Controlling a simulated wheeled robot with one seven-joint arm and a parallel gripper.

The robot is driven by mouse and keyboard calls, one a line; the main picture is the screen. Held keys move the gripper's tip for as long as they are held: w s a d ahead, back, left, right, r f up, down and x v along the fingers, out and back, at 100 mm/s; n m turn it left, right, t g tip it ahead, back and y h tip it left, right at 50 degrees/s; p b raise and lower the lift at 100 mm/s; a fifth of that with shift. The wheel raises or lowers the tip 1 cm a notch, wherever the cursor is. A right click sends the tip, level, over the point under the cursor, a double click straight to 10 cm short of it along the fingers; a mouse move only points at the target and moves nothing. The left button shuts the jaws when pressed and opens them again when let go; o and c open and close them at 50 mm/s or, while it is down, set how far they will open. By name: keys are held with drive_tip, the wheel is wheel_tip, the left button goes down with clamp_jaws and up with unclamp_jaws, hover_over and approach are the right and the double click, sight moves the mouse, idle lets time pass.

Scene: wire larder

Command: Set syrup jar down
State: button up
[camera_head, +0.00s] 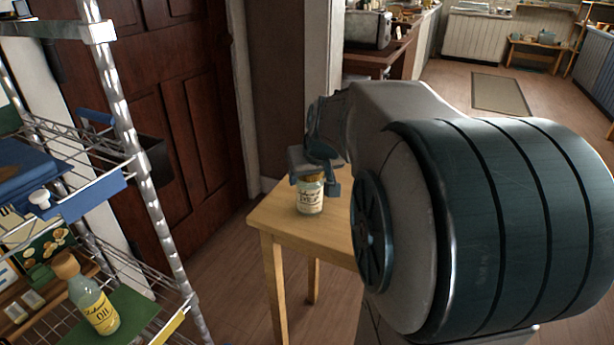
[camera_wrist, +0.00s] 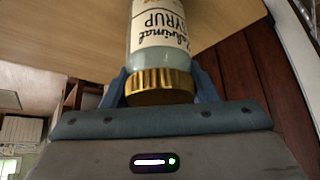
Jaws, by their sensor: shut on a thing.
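The syrup jar (camera_head: 310,197) is a small glass jar with a gold lid and a cream label. In the wrist view the label on the jar (camera_wrist: 158,35) reads "SYRUP". My gripper (camera_head: 314,178) is above it, with its blue fingers shut on either side of the gold lid; the gripper also shows in the wrist view (camera_wrist: 160,88). The jar is upright over the small wooden table (camera_head: 275,220), near its left part. Its base looks at or very close to the tabletop; I cannot tell whether it touches.
A wire rack (camera_head: 150,200) stands at the left, with an oil bottle (camera_head: 94,300) on a green mat on its lower shelf. A dark red door (camera_head: 190,100) is behind the table. The visible tabletop around the jar is clear; my arm hides the right part.

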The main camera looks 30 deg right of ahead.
drive_tip(key=shift+r, duration=0.1)
drive_tip(key=shift+f, duration=0.2)
drive_tip(key=o, duration=1.1)
drive_tip(key=shift+r, duration=0.1)
drive_tip(key=shift+r, duration=0.25)
drive_tip(key=d+p+v, duration=0.1)
drive_tip(key=p+v, duration=0.2)
drive_tip(key=v, duration=0.8)
drive_tip(key=s+a+f+g, duration=0.1)
drive_tip(key=s+a+f, duration=0.3)
drive_tip(key=f, duration=0.1)
drive_tip(key=s+a+f+n+g, duration=0.1)
drive_tip(key=s+a+f+g, duration=0.1)
drive_tip(key=s+a+f, duration=0.3)
drive_tip(key=s+a+f+g, duration=0.2)
drive_tip(key=s+a+f, duration=0.2)
drive_tip(key=f, duration=0.2)
drive_tip(key=shift+s+a+n+y, duration=0.25)
drive_tip(key=shift+a+n+y, duration=0.05)
drive_tip(key=shift+a+y, duration=0.1)
